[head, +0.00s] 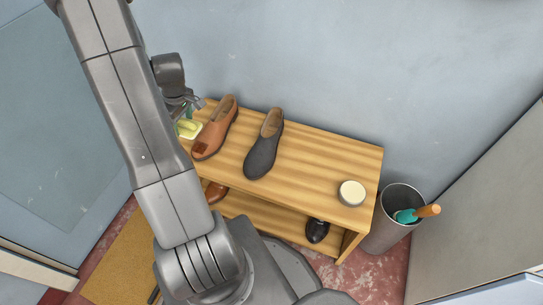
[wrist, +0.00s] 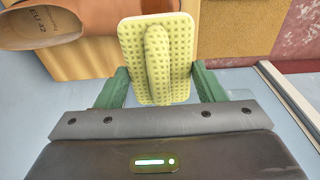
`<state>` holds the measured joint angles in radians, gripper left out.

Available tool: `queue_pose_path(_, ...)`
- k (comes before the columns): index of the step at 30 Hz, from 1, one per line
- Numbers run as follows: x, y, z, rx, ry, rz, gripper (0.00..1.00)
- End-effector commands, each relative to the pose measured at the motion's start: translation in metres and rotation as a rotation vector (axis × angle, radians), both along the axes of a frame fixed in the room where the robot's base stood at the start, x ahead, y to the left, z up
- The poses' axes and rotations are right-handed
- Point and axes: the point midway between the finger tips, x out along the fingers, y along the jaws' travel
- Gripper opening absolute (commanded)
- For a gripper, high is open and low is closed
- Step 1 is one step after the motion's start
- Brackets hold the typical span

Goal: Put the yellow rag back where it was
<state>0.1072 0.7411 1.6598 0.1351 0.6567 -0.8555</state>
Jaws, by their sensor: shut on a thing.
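The yellow rag (wrist: 158,60) is a waffle-textured rectangle with a raised ridge along its middle. My gripper (wrist: 161,72) has its green fingers on either side of the rag and is shut on it. In the head view the rag (head: 188,129) is at the left end of the wooden bench (head: 310,160), left of the brown shoe (head: 216,130). My gripper (head: 186,112) is partly hidden there by my arm. I cannot tell whether the rag touches the bench top.
A dark grey shoe (head: 264,146) and a round pale tin (head: 351,193) stand on the bench. A black shoe (head: 317,231) is on the lower shelf. A grey bin (head: 388,232) with an orange-handled tool (head: 425,211) stands at right. Bench top between dark shoe and tin is clear.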

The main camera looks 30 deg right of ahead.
Motion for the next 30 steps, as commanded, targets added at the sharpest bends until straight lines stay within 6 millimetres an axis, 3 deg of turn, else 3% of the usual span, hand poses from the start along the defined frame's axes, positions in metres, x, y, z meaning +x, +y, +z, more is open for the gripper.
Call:
queue_pose_path(5, -0.006, -0.017, -0.001, 0.0, 0.0, -0.058, 0.41)
queue_pose_path(14, -0.055, -0.112, -0.006, 0.002, 0.001, -0.419, 0.41)
queue_pose_path(21, -0.116, -0.185, -0.01, 0.005, 0.001, -0.75, 0.41)
queue_pose_path(30, -0.208, -0.254, -0.014, 0.01, -0.005, -1.162, 0.41)
